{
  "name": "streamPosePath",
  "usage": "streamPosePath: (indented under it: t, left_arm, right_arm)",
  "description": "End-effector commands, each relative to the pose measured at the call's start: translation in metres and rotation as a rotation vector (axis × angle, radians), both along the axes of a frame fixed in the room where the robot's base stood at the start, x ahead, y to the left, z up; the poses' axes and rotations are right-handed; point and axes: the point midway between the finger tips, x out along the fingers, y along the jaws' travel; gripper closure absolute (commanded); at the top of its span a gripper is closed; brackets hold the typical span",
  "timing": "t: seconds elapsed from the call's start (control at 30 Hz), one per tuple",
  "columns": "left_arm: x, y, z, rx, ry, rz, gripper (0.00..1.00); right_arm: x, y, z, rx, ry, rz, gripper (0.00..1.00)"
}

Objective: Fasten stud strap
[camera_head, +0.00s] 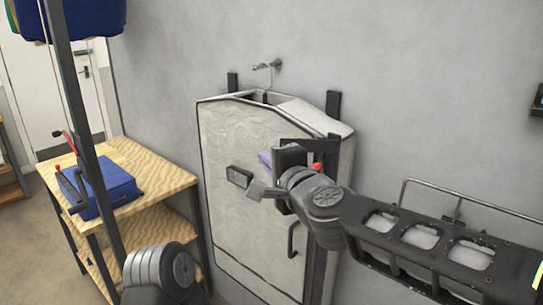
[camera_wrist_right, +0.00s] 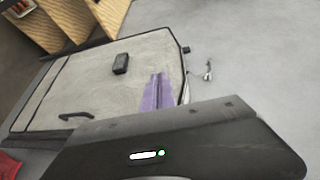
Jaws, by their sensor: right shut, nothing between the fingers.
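A pale grey garment bag with dark edging (camera_head: 235,135) hangs against the wall; its surface also fills much of the right wrist view (camera_wrist_right: 85,85). A purple strap (camera_wrist_right: 157,95) lies at one edge of the bag; in the head view only a bit of it (camera_head: 265,158) shows beside my right gripper. A small dark rectangular piece (camera_head: 239,176) sits on the bag's front, apart from the strap. I cannot make out a stud. My right gripper (camera_head: 262,190) is shut and empty in front of the bag. My left gripper is out of view.
A wooden shelf unit (camera_head: 150,165) with a blue box (camera_head: 108,188) stands at the left, behind a dark upright post (camera_head: 80,120). A metal hook (camera_head: 268,66) is on the wall above the bag. A dark handle (camera_head: 291,240) is on the bag's lower right.

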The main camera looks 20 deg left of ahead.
Motion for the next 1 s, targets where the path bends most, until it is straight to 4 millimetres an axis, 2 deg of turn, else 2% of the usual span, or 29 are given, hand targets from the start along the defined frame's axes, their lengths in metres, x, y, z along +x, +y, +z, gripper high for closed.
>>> streamPosePath:
  t: [0.03,0.1,0.3,0.67,0.77,0.87,0.97,1.0]
  left_arm:
    - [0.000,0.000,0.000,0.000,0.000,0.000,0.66]
    - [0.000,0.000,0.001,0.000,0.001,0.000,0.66]
    - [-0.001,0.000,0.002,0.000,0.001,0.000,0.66]
    - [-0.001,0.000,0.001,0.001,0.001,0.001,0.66]
    - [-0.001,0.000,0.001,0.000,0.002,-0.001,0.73]
    - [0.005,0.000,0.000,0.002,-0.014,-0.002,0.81]
    - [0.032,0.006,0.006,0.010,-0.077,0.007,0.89]
    - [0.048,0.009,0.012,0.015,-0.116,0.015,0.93]
  right_arm:
    - [-0.013,0.002,0.004,0.000,-0.004,0.006,1.00]
    - [-0.026,0.003,0.006,0.000,-0.005,0.005,1.00]
    - [-0.050,0.004,0.008,0.000,-0.002,0.004,1.00]
    - [-0.055,0.005,0.008,-0.001,-0.002,0.003,1.00]
    - [-0.053,0.003,0.006,0.000,0.000,-0.001,1.00]
    - [-0.041,-0.007,-0.007,-0.005,0.016,-0.025,1.00]
    - [-0.016,-0.024,-0.045,-0.026,0.064,-0.069,1.00]
    - [-0.004,-0.034,-0.068,-0.042,0.095,-0.090,1.00]
